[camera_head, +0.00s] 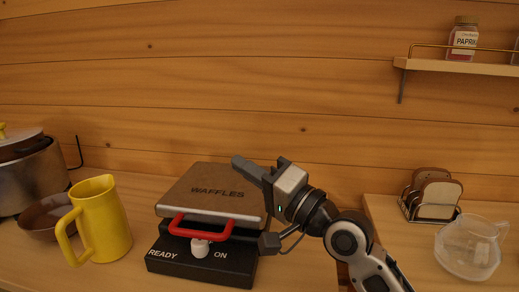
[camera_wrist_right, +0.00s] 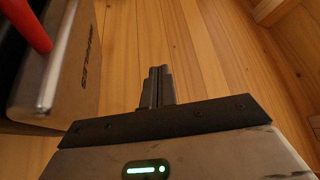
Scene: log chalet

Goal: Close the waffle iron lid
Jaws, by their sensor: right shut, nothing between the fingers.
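The waffle iron stands on the wooden counter, with a brown-grey lid (camera_head: 200,188) marked WAFFLES and a red handle (camera_head: 203,230) at its front. The lid lies low and nearly flat over the black base (camera_head: 190,264); I cannot tell whether a small gap remains. My right gripper (camera_head: 241,164) is shut and empty at the lid's right side, its fingers overlapping the lid's back right part in the head view. In the right wrist view the shut fingers (camera_wrist_right: 156,87) point at bare wood, with the lid (camera_wrist_right: 78,60) and red handle (camera_wrist_right: 27,24) at left. My left gripper is out of view.
A yellow pitcher (camera_head: 104,222), a brown bowl (camera_head: 42,217) and a metal pot (camera_head: 32,180) stand left of the iron. At right are a toast rack (camera_head: 408,203) and a clear jug (camera_head: 466,252). A shelf (camera_head: 460,67) holds a paprika jar (camera_head: 463,38).

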